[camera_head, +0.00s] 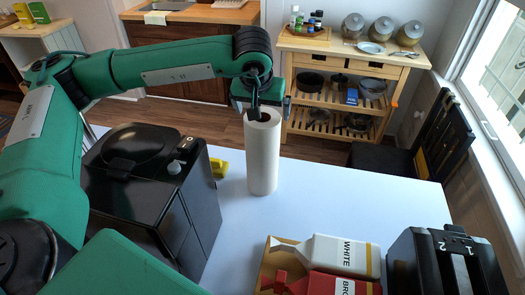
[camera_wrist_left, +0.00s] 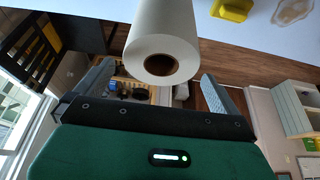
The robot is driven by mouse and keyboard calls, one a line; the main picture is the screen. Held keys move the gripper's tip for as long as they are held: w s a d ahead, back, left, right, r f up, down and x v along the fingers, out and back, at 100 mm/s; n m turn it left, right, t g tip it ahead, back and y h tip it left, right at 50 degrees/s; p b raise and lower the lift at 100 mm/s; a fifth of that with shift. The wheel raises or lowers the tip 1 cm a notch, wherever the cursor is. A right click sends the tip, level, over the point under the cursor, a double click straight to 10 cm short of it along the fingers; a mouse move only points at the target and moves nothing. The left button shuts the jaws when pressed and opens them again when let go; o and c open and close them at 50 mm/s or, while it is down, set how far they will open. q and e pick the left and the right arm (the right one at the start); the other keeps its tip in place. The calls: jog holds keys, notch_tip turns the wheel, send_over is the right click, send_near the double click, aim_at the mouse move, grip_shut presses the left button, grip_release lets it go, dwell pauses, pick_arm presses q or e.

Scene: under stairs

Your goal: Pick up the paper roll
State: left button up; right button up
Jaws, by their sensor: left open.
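The paper roll (camera_head: 263,155) is a tall white cylinder standing upright on the white table. In the left wrist view the roll (camera_wrist_left: 163,30) shows its near end with a brown core hole, between my gripper's two fingers. My left gripper (camera_head: 262,103) is at the top of the roll, coming from behind it in the head view. Its fingers (camera_wrist_left: 160,88) are spread wide to either side of the roll's end in the wrist view. I cannot tell whether they touch it. My right gripper is not in view.
A black appliance (camera_head: 150,190) stands left of the roll, with a yellow item (camera_head: 218,168) beside it. A tray (camera_head: 275,262) with cartons (camera_head: 340,255) and a black toaster (camera_head: 445,262) are at the front right. The table right of the roll is clear. A wooden cart (camera_head: 345,65) stands behind.

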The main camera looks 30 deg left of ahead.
aim_at(262, 121)
pick_arm(q)
jog(key=shift+w+f, duration=0.15)
jog(key=shift+f, duration=0.3)
jog(key=p+x, duration=0.1)
jog(key=x, duration=0.1)
jog(key=p+x, duration=0.1)
jog(key=p, duration=0.1)
jog(key=shift+f, duration=0.45)
jog(key=shift+w+a+f, duration=0.1)
jog(key=shift+f, duration=0.45)
jog(key=c, duration=1.2)
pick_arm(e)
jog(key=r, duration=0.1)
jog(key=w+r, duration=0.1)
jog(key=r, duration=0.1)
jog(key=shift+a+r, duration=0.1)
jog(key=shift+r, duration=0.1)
pick_arm(q)
jog(key=shift+r, duration=0.1)
